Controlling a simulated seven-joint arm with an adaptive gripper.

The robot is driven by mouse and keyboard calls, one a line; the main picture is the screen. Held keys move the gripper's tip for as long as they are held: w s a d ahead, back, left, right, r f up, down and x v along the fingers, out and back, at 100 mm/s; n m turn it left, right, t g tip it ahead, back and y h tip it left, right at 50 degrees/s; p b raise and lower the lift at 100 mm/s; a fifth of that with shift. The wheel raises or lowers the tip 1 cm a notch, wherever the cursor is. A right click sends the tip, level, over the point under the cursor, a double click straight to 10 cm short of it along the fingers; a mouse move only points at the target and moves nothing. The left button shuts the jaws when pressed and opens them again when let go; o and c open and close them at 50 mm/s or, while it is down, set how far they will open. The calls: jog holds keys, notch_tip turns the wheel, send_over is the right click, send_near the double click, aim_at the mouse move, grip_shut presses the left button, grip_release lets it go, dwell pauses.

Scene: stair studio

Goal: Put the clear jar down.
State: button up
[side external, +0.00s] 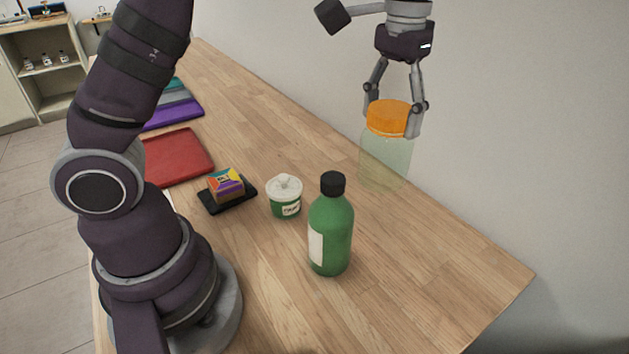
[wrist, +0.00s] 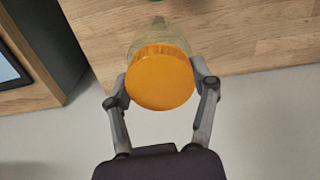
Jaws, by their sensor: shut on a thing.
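The clear jar (side external: 384,162) has a pale greenish see-through body and an orange lid (side external: 389,118). It hangs upright near the wall-side edge of the wooden table. My gripper (side external: 394,108) points down from above and is shut on the jar at its lid. In the wrist view the orange lid (wrist: 160,80) sits between the two fingertips of my gripper (wrist: 160,84), with the clear body (wrist: 158,38) beyond it. I cannot tell for sure whether the jar's base touches the table.
The wooden table (side external: 440,270) has free room to the right. A green bottle (side external: 331,232) with a black cap and a white-lidded tub (side external: 285,196) stand nearer. A colourful box (side external: 226,184) sits on a black pad. A red tray (side external: 178,158) lies farther left.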

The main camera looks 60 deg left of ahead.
jog(key=s+d+f+m, duration=0.4)
jog(key=s+d+m, duration=0.5)
jog(key=d+m, duration=0.4)
jog(key=m, duration=0.4)
jog(key=shift+s+m, duration=0.25)
jog(key=shift+m, duration=0.05)
jog(key=shift+f, duration=0.15)
notch_tip(320, 180, down, 10)
jog(key=shift+r, duration=0.25)
jog(key=o, duration=1.2)
jog(key=shift+f, duration=0.15)
